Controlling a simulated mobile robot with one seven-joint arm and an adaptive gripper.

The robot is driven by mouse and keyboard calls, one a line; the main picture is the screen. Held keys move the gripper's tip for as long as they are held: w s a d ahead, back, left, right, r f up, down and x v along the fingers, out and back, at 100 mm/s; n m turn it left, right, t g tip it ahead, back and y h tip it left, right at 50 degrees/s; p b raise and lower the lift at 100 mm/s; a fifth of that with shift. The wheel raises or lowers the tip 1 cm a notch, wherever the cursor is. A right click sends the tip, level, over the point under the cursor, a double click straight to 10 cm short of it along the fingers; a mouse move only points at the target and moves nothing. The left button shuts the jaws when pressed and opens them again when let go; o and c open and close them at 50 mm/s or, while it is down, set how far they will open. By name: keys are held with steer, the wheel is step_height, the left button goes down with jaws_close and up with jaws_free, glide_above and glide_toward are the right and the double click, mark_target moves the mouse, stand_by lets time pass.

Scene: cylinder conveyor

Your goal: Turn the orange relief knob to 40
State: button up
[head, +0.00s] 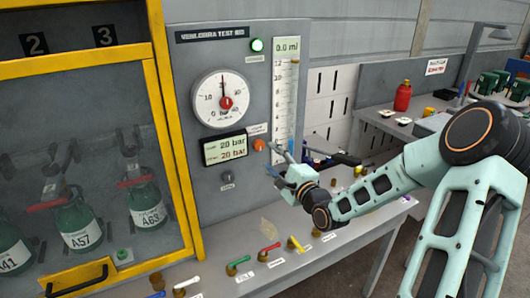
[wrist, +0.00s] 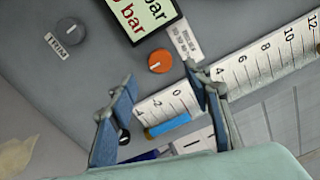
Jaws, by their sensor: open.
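The orange relief knob (head: 258,145) is on the grey test panel, just right of the display. In the wrist view the orange knob (wrist: 159,61) has a pale pointer line and lies just beyond the fingertips, between them. My gripper (head: 277,160) is open and empty, to the right of and slightly below the knob in the head view. Its two blue fingers (wrist: 160,76) are spread wide in the wrist view, apart from the knob. The display (head: 224,148) shows 20 bar on both lines. The knob's label (wrist: 185,42) is partly covered by a finger.
A round gauge (head: 221,98) and a lit green lamp (head: 257,45) are above. A grey trim knob (head: 227,178) is below the display. The graduated scale (head: 286,90) stands close right of the knob. Coloured valve handles (head: 270,247) line the bench below. A yellow-framed cabinet (head: 170,120) is at left.

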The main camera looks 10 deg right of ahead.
steer(key=v, duration=0.5)
steer(key=shift+s+d, duration=0.1)
steer(key=shift+s, duration=0.2)
